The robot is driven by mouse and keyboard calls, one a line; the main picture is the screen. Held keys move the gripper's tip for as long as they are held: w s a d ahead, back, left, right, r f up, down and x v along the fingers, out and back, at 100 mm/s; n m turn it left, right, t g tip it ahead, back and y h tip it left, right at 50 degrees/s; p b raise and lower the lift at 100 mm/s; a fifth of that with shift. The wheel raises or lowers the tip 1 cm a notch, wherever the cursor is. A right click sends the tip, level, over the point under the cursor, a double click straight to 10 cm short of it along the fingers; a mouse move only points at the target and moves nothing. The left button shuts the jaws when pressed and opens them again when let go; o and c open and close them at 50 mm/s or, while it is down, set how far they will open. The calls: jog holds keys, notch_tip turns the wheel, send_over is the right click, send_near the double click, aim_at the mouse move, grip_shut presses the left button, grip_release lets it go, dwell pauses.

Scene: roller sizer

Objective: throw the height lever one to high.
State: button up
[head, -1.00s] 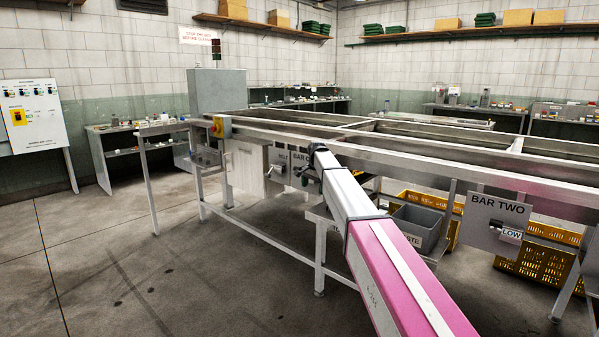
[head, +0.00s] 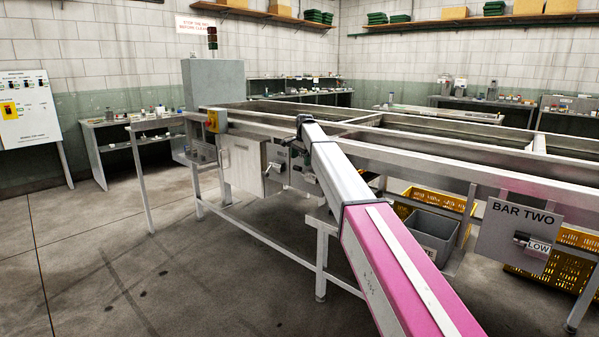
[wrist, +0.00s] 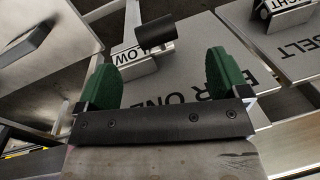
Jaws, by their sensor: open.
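The height lever one (wrist: 155,36) shows in the wrist view as a black cylindrical knob beside a small block with a LOW label (wrist: 130,58). It sits on a grey plate marked BAR ONE (wrist: 215,45), which appears upside down. My gripper (wrist: 160,62) is open, its two green fingers spread wide with nothing between them. The knob lies beyond the fingertips, roughly centred between them, and no contact shows. In the head view the BAR ONE plate (head: 304,180) is partly covered by my arm, and the gripper and lever cannot be made out clearly.
A BELT plate (wrist: 297,50) with its own small labelled block adjoins on the right in the wrist view. A metal door with a dark handle (wrist: 30,45) lies at left. The BAR TWO plate (head: 522,215) reads LOW. Frame rails (head: 400,155) run above; the floor at left is clear.

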aim_at(298, 168)
jog(key=f, duration=0.6)
jog(key=shift+w+a+f, duration=0.35)
jog(key=c, duration=1.3)
jog(key=shift+o, duration=0.2)
jog(key=shift+s+a+f+t+h, duration=0.15)
jog(key=shift+s+f+t+h, duration=0.15)
jog(key=shift+t+h, duration=0.25)
jog(key=shift+s+a+f+t+h, duration=0.15)
jog(key=shift+f+t+h, duration=0.15)
jog(key=shift+t, duration=0.35)
jog(key=shift+w+d+f+n+t+h, duration=0.2)
jog(key=shift+f+t+h, duration=0.85)
jog(key=shift+t, duration=0.7)
jog(key=shift+w+a+f+n+t+h, duration=0.1)
jog(key=shift+f+n+t+h, duration=0.15)
jog(key=shift+f+t+h, duration=0.9)
jog(key=shift+w+d+f+n+t+h, duration=0.2)
jog(key=shift+f+t+h, duration=0.25)
jog(key=shift+t+h, duration=1.5)
jog(key=shift+t+y, duration=0.4)
jog(key=shift+t, duration=0.15)
